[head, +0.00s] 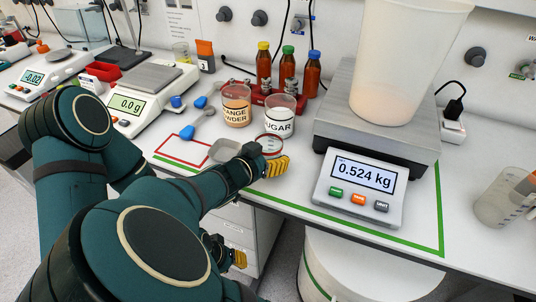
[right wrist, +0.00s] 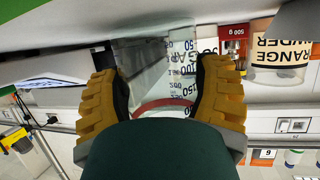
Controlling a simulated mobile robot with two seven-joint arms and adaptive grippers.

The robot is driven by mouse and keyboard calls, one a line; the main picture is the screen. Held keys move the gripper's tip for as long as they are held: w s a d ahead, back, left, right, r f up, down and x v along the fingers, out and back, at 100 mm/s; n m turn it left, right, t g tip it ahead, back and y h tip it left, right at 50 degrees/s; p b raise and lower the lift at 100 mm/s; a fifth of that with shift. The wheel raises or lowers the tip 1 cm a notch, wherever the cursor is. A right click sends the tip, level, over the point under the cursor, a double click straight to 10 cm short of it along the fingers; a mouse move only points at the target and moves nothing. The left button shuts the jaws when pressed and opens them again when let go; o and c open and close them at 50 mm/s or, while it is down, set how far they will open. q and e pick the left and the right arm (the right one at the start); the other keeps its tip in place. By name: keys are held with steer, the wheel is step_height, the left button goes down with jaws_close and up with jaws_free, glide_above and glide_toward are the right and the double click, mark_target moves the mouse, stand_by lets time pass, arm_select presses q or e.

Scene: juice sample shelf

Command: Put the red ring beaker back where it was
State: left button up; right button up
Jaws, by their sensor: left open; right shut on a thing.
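The red ring beaker (head: 268,143) is a small clear beaker with a red band, at the bench's front edge before the sugar container. In the right wrist view the beaker (right wrist: 178,72) shows printed volume marks and its red ring, between yellow fingers. My right gripper (head: 272,166) is shut on it; the wrist view shows both fingers of the gripper (right wrist: 165,95) around it. I cannot tell whether the beaker touches the bench. My left gripper (head: 238,259) is low, below the bench edge, open and partly hidden by my arm.
A red-outlined rectangle (head: 183,163) lies left of a grey scoop tray (head: 224,150). Containers of orange powder (head: 236,105) and sugar (head: 281,117) stand close behind the beaker. A scale (head: 359,191) reading 0.524 kg carries a large vessel (head: 400,60). Another beaker (head: 503,200) stands far right.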

steer(key=shift+f, duration=0.15)
steer(key=o, duration=1.3)
